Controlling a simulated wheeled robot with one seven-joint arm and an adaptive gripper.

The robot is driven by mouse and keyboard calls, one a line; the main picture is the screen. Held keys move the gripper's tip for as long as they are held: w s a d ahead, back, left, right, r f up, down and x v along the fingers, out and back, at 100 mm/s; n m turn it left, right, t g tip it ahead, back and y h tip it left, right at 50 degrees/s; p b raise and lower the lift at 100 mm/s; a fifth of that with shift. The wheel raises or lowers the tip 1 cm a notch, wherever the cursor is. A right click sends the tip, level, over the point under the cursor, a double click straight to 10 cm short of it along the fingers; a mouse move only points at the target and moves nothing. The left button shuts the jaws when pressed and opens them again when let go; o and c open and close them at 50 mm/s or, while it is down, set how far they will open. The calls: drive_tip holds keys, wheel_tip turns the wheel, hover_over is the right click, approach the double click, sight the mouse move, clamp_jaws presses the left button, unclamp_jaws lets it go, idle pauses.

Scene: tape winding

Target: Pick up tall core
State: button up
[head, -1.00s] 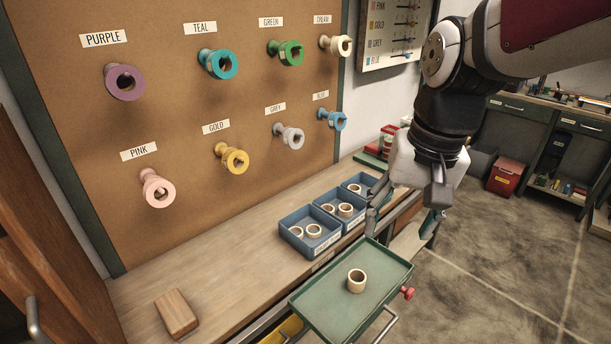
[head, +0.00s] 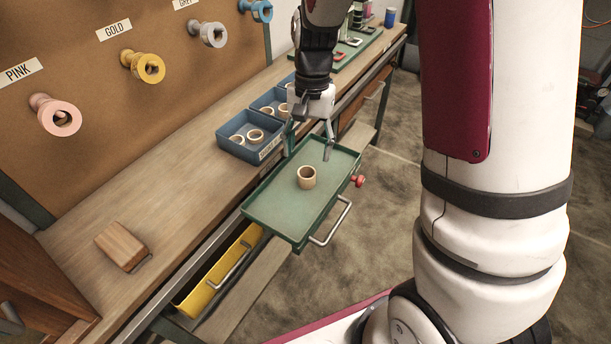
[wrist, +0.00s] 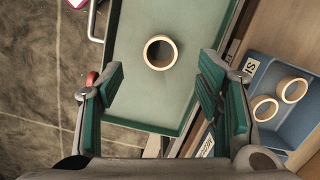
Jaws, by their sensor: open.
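A single pale wooden core (head: 307,177), a short hollow ring, stands upright on the green tray (head: 270,205). It also shows in the wrist view (wrist: 160,52), seen from above on the tray. My gripper (head: 308,140) is open and empty, above the far end of the tray and apart from the core. In the wrist view the green-padded fingers (wrist: 160,95) are spread wide, with the core ahead between their lines. More cores lie in the blue bins, two of them (head: 255,135) in the nearest bin.
Blue bins (head: 232,150) stand on the wooden bench left of the tray. A red knob (head: 358,181) and a metal handle (head: 335,222) stick out from the tray. A wooden block (head: 121,246) lies on the bench. Coloured spools hang on the board, including a pink one (head: 55,116).

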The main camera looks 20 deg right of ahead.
sight(307, 173)
drive_tip(key=f, duration=0.5)
drive_tip(key=f+b, duration=0.1)
drive_tip(key=f, duration=0.2)
drive_tip(key=shift+s+a, duration=0.3)
drive_tip(key=shift+c, duration=0.6)
drive_tip(key=c, duration=0.7)
